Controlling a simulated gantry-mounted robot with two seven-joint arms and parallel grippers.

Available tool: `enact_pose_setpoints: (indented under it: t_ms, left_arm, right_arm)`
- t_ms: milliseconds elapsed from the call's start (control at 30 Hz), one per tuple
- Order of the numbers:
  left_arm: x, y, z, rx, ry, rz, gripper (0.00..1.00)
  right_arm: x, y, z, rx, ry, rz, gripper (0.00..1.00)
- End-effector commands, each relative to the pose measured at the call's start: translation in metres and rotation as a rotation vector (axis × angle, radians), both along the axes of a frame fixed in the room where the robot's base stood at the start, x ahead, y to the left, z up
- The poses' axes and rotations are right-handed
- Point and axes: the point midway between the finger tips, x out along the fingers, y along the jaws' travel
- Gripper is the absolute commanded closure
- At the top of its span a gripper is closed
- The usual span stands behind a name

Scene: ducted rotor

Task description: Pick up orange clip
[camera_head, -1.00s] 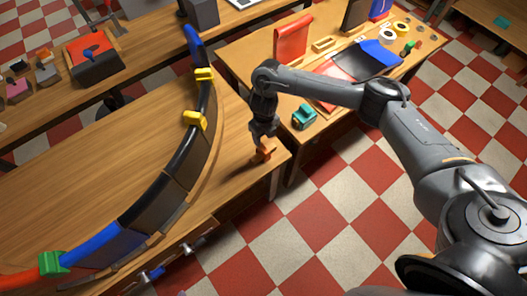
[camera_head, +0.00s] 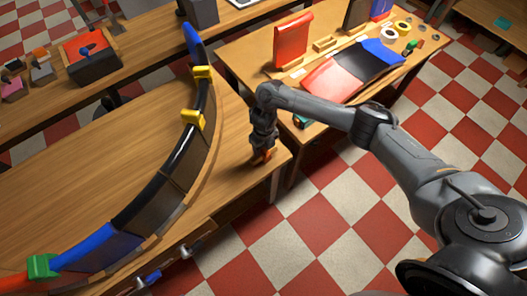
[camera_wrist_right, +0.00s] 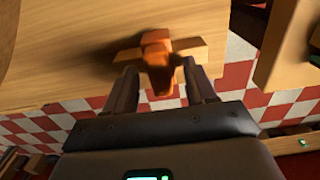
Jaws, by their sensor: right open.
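The orange clip (camera_head: 262,157) is near the right front corner of the wooden table, mostly hidden by my gripper in the head view. In the right wrist view the orange clip (camera_wrist_right: 157,62) is in the middle, with flat side arms spreading left and right over the tabletop. My right gripper (camera_head: 263,147) points down over it. In the right wrist view my right gripper (camera_wrist_right: 160,72) is open, with one finger on each side of the clip's body. Whether the fingers touch it cannot be told. My left gripper is not in view.
A long curved duct assembly (camera_head: 130,215) stands on the table to the left, with yellow clips (camera_head: 193,120) and a green clip (camera_head: 42,267). A second table (camera_head: 235,60) on the right holds panels and small parts. A teal clip (camera_head: 300,122) is partly behind my arm.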

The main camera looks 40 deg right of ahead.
Motion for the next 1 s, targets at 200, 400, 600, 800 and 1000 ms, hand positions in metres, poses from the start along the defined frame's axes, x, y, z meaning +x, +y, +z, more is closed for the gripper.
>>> enact_pose_setpoints:
  t_ms: [200, 400, 600, 800, 1000]
  left_arm:
    - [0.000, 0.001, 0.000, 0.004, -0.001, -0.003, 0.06]
    - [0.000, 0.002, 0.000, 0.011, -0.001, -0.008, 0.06]
    - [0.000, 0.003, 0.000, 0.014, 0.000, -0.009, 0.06]
    - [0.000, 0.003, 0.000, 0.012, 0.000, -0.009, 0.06]
    - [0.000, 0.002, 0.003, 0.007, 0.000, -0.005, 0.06]
  right_arm:
    - [0.000, 0.000, 0.000, 0.000, 0.000, 0.000, 0.62]
    - [0.000, 0.000, 0.000, 0.000, 0.000, 0.000, 0.92]
    - [0.000, 0.000, 0.001, 0.000, 0.000, 0.000, 1.00]
    - [0.000, 0.000, 0.002, 0.000, -0.001, 0.000, 1.00]
    - [0.001, 0.000, 0.015, 0.001, -0.003, 0.002, 1.00]
